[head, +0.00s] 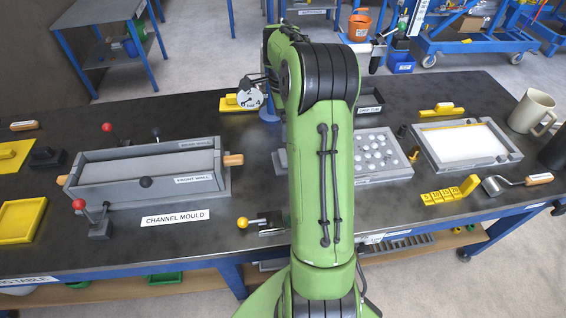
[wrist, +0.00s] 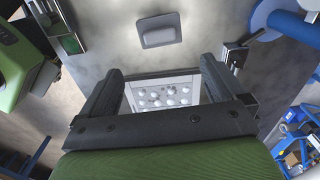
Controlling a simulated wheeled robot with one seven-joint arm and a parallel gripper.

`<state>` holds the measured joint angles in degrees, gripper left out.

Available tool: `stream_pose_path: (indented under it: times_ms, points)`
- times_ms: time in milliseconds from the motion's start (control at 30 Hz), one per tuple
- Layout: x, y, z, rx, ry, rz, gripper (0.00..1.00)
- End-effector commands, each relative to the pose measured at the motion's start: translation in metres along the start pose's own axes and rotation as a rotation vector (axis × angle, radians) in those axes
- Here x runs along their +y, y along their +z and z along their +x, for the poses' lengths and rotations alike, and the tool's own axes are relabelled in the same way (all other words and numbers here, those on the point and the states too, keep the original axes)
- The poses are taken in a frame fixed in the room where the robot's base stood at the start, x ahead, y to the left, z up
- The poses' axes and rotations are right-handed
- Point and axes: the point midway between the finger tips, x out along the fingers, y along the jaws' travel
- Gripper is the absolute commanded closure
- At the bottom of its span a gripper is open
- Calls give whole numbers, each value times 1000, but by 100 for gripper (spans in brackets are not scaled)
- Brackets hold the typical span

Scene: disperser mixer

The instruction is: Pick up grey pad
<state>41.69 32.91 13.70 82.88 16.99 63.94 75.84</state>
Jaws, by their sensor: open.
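A dark grey rounded pad (wrist: 159,30), which looks like the grey pad, lies on the dark table top in the upper middle of the wrist view. It has a raised rim or lip along its lower side. My gripper (wrist: 160,66) is open and empty. Its two fingers stand apart, and the pad shows beyond the fingertips, not between them.
A grey tray with white domes (head: 376,156) stands right of my arm; it also shows between my fingers in the wrist view (wrist: 170,93). The channel mould (head: 150,172) stands left. A white-filled tray (head: 465,143) and a mug (head: 533,110) stand right. A blue cylinder (wrist: 290,20) is near the pad's right.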

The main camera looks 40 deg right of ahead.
Motion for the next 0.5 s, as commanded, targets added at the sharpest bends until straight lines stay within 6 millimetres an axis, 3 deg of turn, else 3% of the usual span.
stream_pose_path:
  times_ms: [33,200,500]
  points:
    - [1,0,18,-1,6,-2,3]
    - [1,0,61,-1,5,-5,3]
    - [2,0,105,-1,3,-6,3]
